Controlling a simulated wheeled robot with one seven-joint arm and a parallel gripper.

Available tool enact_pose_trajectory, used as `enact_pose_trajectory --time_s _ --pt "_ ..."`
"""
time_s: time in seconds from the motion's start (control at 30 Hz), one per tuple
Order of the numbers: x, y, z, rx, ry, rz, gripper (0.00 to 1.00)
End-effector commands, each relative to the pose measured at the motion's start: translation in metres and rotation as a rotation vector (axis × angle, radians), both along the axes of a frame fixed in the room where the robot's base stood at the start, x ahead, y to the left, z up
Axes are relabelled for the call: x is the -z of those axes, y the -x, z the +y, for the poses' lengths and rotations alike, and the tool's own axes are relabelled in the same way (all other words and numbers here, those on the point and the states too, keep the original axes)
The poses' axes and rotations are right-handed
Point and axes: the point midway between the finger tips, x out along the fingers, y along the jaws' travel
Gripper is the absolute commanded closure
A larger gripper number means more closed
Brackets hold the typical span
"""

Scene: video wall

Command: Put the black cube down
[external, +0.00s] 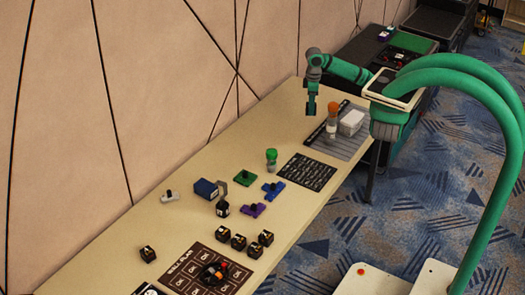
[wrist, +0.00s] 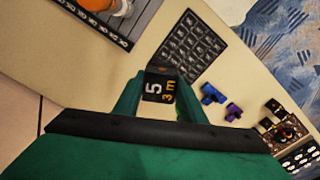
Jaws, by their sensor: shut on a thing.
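My gripper (wrist: 160,98) is shut on a black cube (wrist: 157,86) in the wrist view. The cube's visible face bears a white "5" and orange marking, and green fingers flank it. In the external view my gripper (external: 311,108) points down above the far part of the beige table (external: 190,165); the cube cannot be made out clearly there. The wrist view shows bare table and a black printed mat (wrist: 192,48) beyond the cube. Other black cubes (external: 238,242) stand near the front of the table.
A grey mat (external: 345,148) holds an orange-topped bottle (external: 332,118) and a white box (external: 352,121). A brown mat (external: 190,262) lies in front. Bare table shows along the wall.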

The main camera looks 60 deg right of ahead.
Motion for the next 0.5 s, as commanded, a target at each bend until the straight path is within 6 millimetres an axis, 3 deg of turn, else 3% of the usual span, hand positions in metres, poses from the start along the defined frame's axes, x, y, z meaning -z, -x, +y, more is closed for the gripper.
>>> enact_pose_trajectory --time_s 0.03,0.3,0.5 --pt "0.0 0.009 -0.024 0.048 0.0 0.0 0.86" --pt "0.001 0.064 -0.128 0.255 0.002 0.002 0.86" --pt "0.001 0.114 -0.187 0.385 0.003 0.003 0.86"
